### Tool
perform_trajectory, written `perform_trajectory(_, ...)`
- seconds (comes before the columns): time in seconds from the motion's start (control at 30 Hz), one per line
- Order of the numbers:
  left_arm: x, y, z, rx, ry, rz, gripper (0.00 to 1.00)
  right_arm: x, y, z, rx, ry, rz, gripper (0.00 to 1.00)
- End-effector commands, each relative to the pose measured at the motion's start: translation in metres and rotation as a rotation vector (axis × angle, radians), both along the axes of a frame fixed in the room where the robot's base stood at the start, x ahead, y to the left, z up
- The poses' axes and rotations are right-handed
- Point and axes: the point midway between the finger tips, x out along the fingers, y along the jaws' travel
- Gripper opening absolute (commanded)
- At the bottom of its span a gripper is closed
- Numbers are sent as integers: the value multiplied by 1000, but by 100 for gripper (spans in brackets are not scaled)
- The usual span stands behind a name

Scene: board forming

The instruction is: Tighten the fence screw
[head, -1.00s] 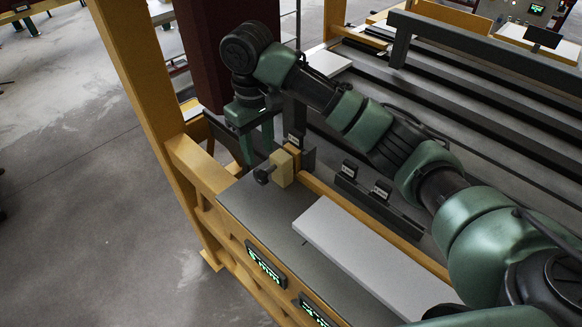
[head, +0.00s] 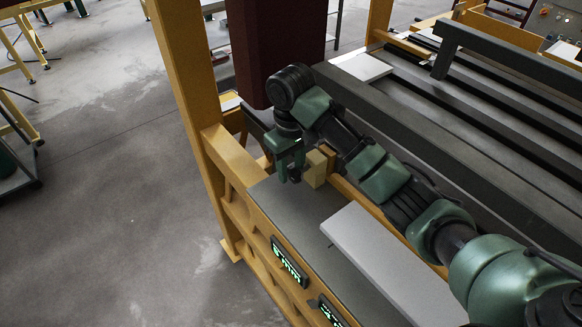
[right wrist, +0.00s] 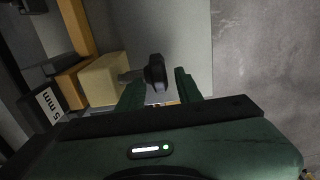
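The fence screw is a black knob (right wrist: 156,72) on a short stem from a pale wooden block (right wrist: 104,78). In the head view the block (head: 315,169) sits at the far end of the grey table, and my right gripper hides the knob. My right gripper (head: 287,172) is beside the block, at the knob. In the right wrist view its two green fingers (right wrist: 160,88) are apart, with the knob between them near the tips. A gap shows beside the knob, so the gripper looks open. My left gripper is not in view.
A pale board (head: 385,255) lies on the grey table (head: 290,215) along the yellow fence bar. A yellow post (head: 187,70) and a dark red column (head: 270,45) stand close to my right arm. A "5 mm" label (right wrist: 42,108) is near the block.

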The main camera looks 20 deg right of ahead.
Motion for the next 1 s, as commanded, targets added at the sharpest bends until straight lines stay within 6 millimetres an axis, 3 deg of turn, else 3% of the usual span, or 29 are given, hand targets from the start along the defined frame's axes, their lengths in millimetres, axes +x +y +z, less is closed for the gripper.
perform_trajectory(0.03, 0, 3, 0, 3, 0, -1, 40, 0, 0, 0, 0, 0, 0, 18)
perform_trajectory(0.1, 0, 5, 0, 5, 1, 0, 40, 0, 0, 0, 0, 0, 0, 0)
perform_trajectory(0.53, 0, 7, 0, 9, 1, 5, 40, -2, -1, 1, 26, -60, 0, 0)
perform_trajectory(1.0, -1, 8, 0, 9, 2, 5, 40, -8, -3, 2, 150, -365, 1, 0)
